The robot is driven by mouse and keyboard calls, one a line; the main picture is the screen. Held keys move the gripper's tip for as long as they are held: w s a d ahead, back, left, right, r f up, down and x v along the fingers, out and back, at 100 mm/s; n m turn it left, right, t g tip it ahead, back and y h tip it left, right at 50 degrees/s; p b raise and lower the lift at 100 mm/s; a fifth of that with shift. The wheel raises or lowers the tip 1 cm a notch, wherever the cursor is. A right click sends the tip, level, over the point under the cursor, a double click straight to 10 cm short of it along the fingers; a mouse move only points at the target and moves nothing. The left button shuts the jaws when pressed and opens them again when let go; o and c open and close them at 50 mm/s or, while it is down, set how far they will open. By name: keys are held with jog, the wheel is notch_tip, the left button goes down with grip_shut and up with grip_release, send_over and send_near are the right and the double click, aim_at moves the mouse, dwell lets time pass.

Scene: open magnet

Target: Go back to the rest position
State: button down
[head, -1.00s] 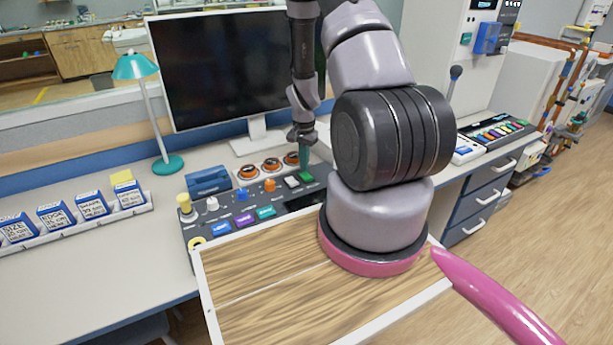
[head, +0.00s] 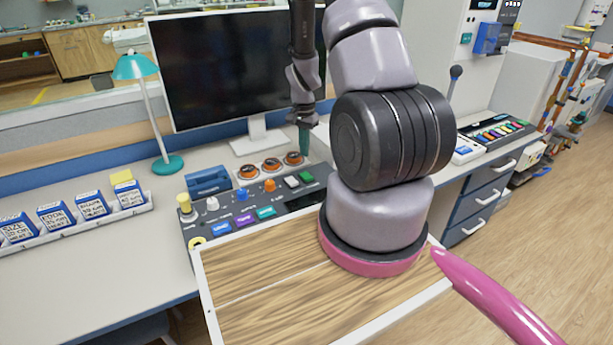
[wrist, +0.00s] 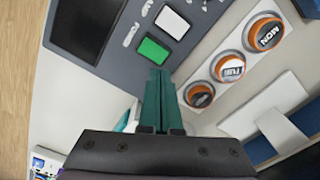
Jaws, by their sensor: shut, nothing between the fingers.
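My gripper (head: 304,141) has teal fingers and hangs pointing down above the back right part of the control panel, with nothing in it. In the wrist view, the gripper's fingers (wrist: 158,80) are pressed together. The dark control panel (head: 283,204) carries a green button (head: 306,178), a white button (head: 292,181) and several other coloured buttons and knobs. In the wrist view, the green button (wrist: 153,50) lies just beyond the fingertips, with the white button (wrist: 172,22) farther on.
Three orange-ringed dials (head: 271,166) stand behind the panel. A black monitor (head: 230,70) is behind them. A teal lamp (head: 150,110) and labelled blue boxes (head: 93,207) are to the left. A second panel (head: 495,133) is at the right.

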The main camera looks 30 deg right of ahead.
jog(key=shift+r, duration=0.1)
jog(key=s+a+r+n+t+y, duration=0.15)
jog(key=a+r, duration=0.25)
jog(key=r, duration=0.9)
jog(key=s+a+r+n+t+h, duration=0.1)
jog(key=a+r+n+t, duration=0.15)
jog(key=r, duration=1.05)
jog(key=s+a+r+n+t, duration=0.1)
jog(key=s+a+r, duration=0.2)
jog(key=s+r, duration=0.4)
jog(key=s+a+r+n+t+y, duration=0.1)
jog(key=s+a+r+n+t, duration=0.1)
jog(key=s+r, duration=0.6)
jog(key=shift+s+a+r, duration=0.25)
jog(key=shift+s+a, duration=0.65)
jog(key=shift+s, duration=0.15)
jog(key=shift+y, duration=0.25)
